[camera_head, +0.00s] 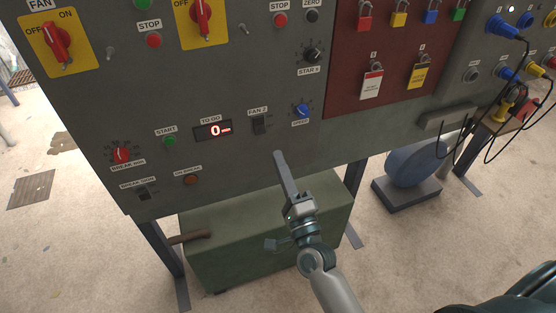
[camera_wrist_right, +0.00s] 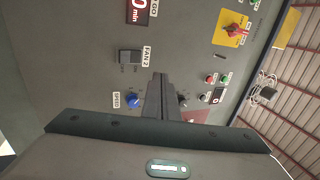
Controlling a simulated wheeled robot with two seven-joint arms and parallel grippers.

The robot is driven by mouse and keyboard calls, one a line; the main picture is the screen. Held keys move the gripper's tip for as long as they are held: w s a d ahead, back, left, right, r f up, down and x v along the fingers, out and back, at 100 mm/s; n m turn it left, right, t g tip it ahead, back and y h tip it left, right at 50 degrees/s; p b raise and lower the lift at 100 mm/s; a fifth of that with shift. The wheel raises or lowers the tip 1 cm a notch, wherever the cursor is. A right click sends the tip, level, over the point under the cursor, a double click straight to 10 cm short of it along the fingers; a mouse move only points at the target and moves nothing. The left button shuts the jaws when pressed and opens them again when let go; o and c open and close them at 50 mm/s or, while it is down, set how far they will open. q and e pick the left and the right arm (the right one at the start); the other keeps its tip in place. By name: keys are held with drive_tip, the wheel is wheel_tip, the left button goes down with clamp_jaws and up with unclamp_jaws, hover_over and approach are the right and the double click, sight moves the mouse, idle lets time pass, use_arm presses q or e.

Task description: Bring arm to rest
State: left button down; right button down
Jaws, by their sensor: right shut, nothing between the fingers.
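My right gripper (camera_head: 281,160) is in front of the lower part of the grey control panel (camera_head: 90,95), its fingers pointing up and shut with nothing between them. In the head view its tips lie just below the FAN 2 switch (camera_head: 260,124) and left of the blue SPEED knob (camera_head: 301,110). In the right wrist view the shut fingers (camera_wrist_right: 159,80) overlap the panel between the blue knob (camera_wrist_right: 135,100) and a dark knob (camera_wrist_right: 182,99). I cannot tell if they touch the panel. My left gripper is not in view.
A green box (camera_head: 220,245) stands on the floor below the panel, behind my right arm. Panel legs (camera_head: 163,255) flank it. A blue round machine (camera_head: 413,165) and hanging black cables (camera_head: 487,140) are at the right. Padlocks (camera_head: 364,20) hang on a red board. The left floor is mostly clear.

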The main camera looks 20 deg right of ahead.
wheel_tip(320, 180, down, 22)
drive_tip(key=a+n+g+y, duration=0.2)
drive_tip(key=n+g, duration=0.3)
drive_tip(key=n, duration=0.1)
drive_tip(key=s+f+n+g, duration=0.2)
drive_tip(key=s+f, duration=0.2)
drive_tip(key=f, duration=0.5)
drive_tip(key=s+f+n+g, duration=0.3)
drive_tip(key=s+f, duration=0.2)
drive_tip(key=f, duration=0.5)
drive_tip(key=s+d+f+n+g+h, duration=0.15)
drive_tip(key=s+f+n+g, duration=0.25)
drive_tip(key=s+f, duration=1)
drive_tip(key=s+d+f+n+g, duration=0.2)
drive_tip(key=s+f, duration=0.4)
drive_tip(key=s, duration=0.4)
drive_tip(key=s+d+f+n+g, duration=0.3)
drive_tip(key=s+f, duration=0.3)
drive_tip(key=s, duration=0.5)
drive_tip(key=shift+s+d+f+h, duration=0.15)
drive_tip(key=shift+s+d+h, duration=0.15)
drive_tip(key=shift+d+h, duration=0.25)
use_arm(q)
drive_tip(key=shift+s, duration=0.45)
